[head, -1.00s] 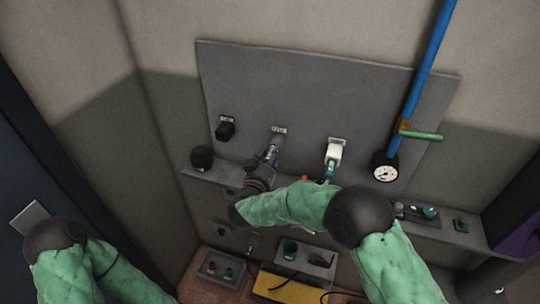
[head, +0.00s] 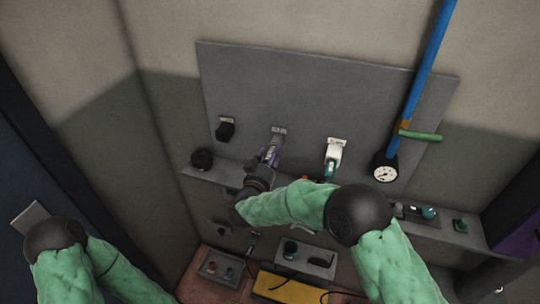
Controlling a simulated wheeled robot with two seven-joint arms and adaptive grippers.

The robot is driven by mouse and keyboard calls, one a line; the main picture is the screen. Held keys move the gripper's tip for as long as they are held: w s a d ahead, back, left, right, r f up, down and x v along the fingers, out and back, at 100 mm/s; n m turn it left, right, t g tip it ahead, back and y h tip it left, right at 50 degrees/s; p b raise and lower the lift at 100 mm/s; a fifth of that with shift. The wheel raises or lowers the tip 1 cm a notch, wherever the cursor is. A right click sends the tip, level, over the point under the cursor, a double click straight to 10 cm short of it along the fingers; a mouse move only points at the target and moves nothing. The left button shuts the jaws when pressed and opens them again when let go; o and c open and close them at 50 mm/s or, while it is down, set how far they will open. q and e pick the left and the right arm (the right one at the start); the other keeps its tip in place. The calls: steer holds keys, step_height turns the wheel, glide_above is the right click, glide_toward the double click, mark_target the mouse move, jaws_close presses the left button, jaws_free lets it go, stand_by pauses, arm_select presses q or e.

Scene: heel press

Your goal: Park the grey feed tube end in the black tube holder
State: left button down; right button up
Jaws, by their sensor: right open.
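A black holder (head: 226,131) is fixed on the left part of the grey wall panel, under a small label. A grey fitting (head: 277,138) sits to its right under its own label; I cannot tell whether it is the feed tube end or a fixed holder. My right wrist and forearm hide part of the shelf and what lies below. My left arm shows at the lower left, but its gripper is out of view.
A white holder (head: 334,150) with a teal piece stands right of my gripper. A gauge (head: 386,168) and a blue pipe (head: 418,75) with a green lever (head: 421,136) are farther right. A narrow shelf (head: 400,222) runs below the panel. A yellow block (head: 288,287) lies lower down.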

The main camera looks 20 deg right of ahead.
jaws_close()
steer(key=shift+s, duration=0.1)
steer(key=shift+p+v, duration=0.9)
steer(key=shift+v, duration=2)
steer(key=shift+s+a, duration=0.1)
steer(key=shift+a, duration=0.05)
steer(key=w+a+b, duration=0.1)
steer(key=w+a, duration=0.3)
steer(key=a, duration=0.4)
steer(key=w+a, duration=0.5)
steer(key=a, duration=0.3)
steer(key=shift+a+b, duration=0.3)
steer(key=shift+b, duration=0.1)
stand_by(0.8)
steer(key=shift+w+d, duration=0.1)
steer(key=shift+w, duration=0.15)
